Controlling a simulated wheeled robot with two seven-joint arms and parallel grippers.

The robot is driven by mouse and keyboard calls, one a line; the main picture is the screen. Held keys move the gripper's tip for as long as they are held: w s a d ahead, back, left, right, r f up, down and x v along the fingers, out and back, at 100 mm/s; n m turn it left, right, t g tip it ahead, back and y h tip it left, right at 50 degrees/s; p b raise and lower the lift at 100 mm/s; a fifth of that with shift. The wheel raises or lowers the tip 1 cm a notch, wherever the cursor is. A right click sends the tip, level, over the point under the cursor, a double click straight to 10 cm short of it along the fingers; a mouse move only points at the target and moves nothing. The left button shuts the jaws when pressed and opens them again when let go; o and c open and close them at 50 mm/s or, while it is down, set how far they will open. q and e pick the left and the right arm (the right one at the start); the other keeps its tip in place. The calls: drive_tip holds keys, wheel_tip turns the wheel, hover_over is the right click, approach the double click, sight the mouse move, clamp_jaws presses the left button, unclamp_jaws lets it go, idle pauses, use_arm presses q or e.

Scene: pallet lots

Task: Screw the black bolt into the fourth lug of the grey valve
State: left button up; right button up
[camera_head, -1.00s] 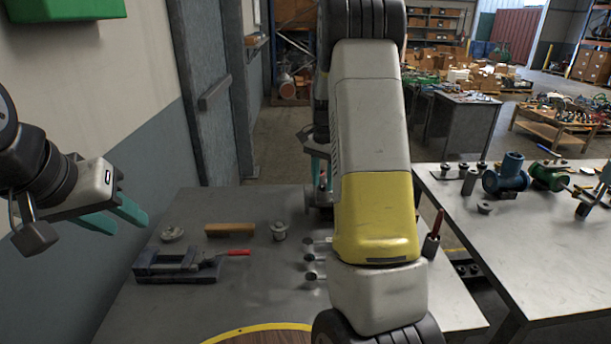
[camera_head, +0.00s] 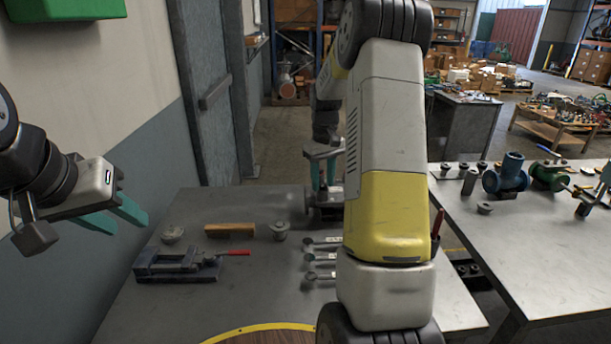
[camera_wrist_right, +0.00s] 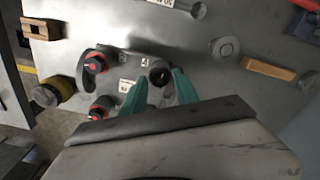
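My right gripper (camera_head: 323,170) points down on the far part of the near table, left of my arm's yellow section. It also shows in the right wrist view (camera_wrist_right: 160,76), its teal fingers apart. A dark round part (camera_wrist_right: 160,74), which looks like the black bolt's head, lies between the fingertips; whether they touch it is unclear. The grey valve (camera_wrist_right: 128,65) lies beneath, with white labels and red-ringed dark parts beside it. In the head view my arm hides much of it (camera_head: 318,211); the lugs cannot be counted. My left gripper (camera_head: 118,215) is open and empty at the left.
A dark vise (camera_head: 178,266) with a red handle, a wooden block (camera_head: 230,230), a round flange (camera_head: 172,233) and several wrenches (camera_head: 322,257) lie on the near table. A second table (camera_head: 540,260) at right bears a blue valve (camera_head: 507,174).

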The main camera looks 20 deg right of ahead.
sight(323, 185)
drive_tip(key=n, duration=1)
drive_tip(key=shift+n, duration=0.3)
clamp_jaws()
drive_tip(key=shift+o, duration=0.7)
unclamp_jaws()
drive_tip(key=shift+r, duration=0.1)
drive_tip(key=shift+r, duration=3.45)
